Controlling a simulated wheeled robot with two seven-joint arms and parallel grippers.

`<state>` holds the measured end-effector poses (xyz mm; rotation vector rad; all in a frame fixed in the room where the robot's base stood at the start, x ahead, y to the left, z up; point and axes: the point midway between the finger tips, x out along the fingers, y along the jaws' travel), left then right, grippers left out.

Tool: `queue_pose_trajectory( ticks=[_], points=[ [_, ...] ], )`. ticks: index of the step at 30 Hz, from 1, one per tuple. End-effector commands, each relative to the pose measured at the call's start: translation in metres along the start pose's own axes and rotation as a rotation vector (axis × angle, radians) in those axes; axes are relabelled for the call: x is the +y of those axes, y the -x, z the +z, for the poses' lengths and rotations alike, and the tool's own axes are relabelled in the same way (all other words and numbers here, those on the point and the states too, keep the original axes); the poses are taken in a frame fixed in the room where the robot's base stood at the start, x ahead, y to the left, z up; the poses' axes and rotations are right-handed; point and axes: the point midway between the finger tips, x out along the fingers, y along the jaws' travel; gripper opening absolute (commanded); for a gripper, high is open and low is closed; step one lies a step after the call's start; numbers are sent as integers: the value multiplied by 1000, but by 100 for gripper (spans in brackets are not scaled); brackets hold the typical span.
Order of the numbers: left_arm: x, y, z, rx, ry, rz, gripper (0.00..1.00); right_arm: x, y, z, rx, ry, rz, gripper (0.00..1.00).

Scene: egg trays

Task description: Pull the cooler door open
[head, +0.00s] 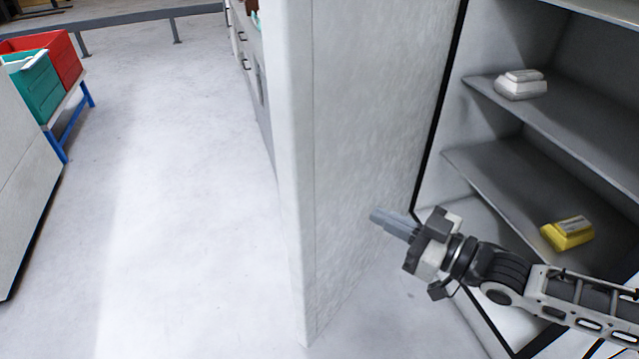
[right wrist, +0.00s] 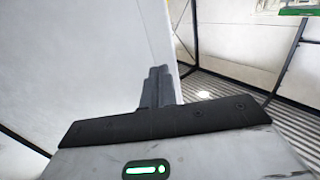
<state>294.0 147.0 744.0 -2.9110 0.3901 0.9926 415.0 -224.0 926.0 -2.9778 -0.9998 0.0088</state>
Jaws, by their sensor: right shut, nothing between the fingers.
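The cooler door (head: 365,130) is a tall white panel that stands wide open, swung out from the cooler's left side. Its inner face is turned toward my right arm. My right gripper (head: 378,217) is shut and empty, with its fingers pointing left at the door's inner face. Whether the fingertips touch the door I cannot tell. In the right wrist view the shut fingers (right wrist: 161,88) stand in front of the white door surface (right wrist: 85,65). The door's handle is not visible. My left gripper is not in view.
The open cooler has dark grey shelves (head: 530,185) with a white egg carton (head: 521,85) and a yellow one (head: 568,233). Red (head: 62,55) and teal (head: 35,88) crates stand at the far left on a blue-legged stand. The floor left of the door is clear.

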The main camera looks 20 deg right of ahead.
Motion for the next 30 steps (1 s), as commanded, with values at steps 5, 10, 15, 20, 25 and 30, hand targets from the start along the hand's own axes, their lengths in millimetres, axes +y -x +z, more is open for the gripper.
queue_pose_trajectory(
  ticks=[5,10,15,20,25,30],
  points=[
    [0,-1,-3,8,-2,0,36,3,-14,-4,13,1,-2,0],
    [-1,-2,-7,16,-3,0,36,2,-43,-6,14,1,-2,0],
    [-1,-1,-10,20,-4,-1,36,2,-79,-7,13,2,-4,0],
    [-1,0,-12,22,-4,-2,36,1,-109,-6,10,1,-3,0],
    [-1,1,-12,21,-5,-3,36,1,-130,-5,7,2,-3,0],
    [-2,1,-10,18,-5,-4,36,1,-139,-4,5,3,-3,0]
  ],
)
